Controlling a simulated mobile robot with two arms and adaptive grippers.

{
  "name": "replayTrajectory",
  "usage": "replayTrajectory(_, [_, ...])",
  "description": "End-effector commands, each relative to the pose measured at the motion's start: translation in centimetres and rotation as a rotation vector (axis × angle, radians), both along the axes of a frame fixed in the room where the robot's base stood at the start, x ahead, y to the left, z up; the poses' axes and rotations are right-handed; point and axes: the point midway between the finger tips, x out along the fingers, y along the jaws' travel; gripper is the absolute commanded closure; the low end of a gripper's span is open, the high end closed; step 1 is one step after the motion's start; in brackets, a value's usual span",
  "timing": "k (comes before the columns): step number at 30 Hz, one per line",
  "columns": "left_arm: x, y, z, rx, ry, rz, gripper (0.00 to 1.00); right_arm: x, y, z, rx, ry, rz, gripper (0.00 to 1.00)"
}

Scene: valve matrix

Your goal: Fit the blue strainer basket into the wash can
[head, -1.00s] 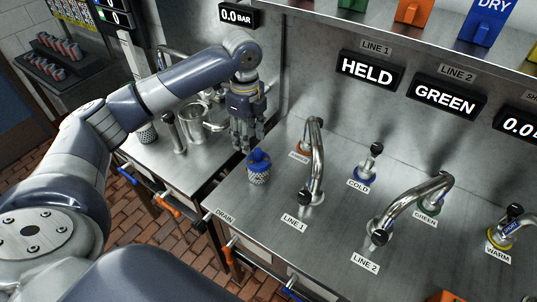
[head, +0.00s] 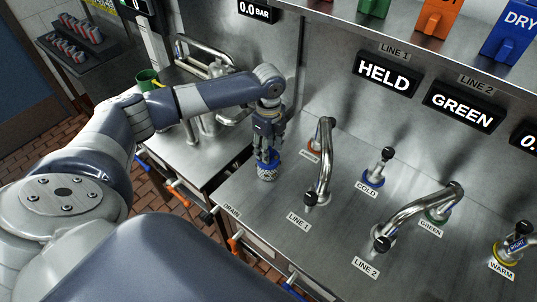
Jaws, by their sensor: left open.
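The blue strainer basket (head: 267,174) stands upright on the steel counter near its left end, a blue top over a pale perforated body. My left gripper (head: 267,153) points down right over it, fingers open at its blue top; the fingers hide part of the top, and I cannot tell if they touch it. A shiny metal vessel (head: 209,126), which looks like the wash can, stands on the lower left counter, partly hidden behind my left arm. My right gripper is not in view.
Curved metal taps rise from the counter, the LINE 1 tap (head: 326,165) closest to the basket and the LINE 2 tap (head: 410,215) farther right. A green cup (head: 147,80) stands beyond my left arm.

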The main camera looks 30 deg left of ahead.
Motion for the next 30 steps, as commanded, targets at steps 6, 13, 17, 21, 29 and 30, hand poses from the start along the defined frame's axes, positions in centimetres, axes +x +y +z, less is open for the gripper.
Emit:
replayTrajectory(6, [0.0, 0.1, -1.1, 0.001, 0.0, -0.001, 0.57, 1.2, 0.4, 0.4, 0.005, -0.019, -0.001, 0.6])
replayTrajectory(13, [0.0, 0.0, -1.1, 0.001, 0.0, -0.001, 0.8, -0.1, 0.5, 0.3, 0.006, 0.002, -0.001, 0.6])
replayTrajectory(17, [0.0, 0.0, -1.1, 0.001, 0.0, -0.001, 1.0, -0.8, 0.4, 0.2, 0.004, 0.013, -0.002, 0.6])
replayTrajectory(21, [0.0, 0.0, -1.0, 0.001, -0.001, 0.0, 1.0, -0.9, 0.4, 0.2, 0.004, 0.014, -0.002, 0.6])
replayTrajectory(29, [0.1, 0.0, -0.8, 0.0, -0.003, 0.0, 1.0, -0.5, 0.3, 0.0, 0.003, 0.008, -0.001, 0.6])
replayTrajectory(30, [0.1, 0.0, -0.6, 0.0, -0.003, 0.0, 1.0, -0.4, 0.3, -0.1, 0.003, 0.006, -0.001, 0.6])
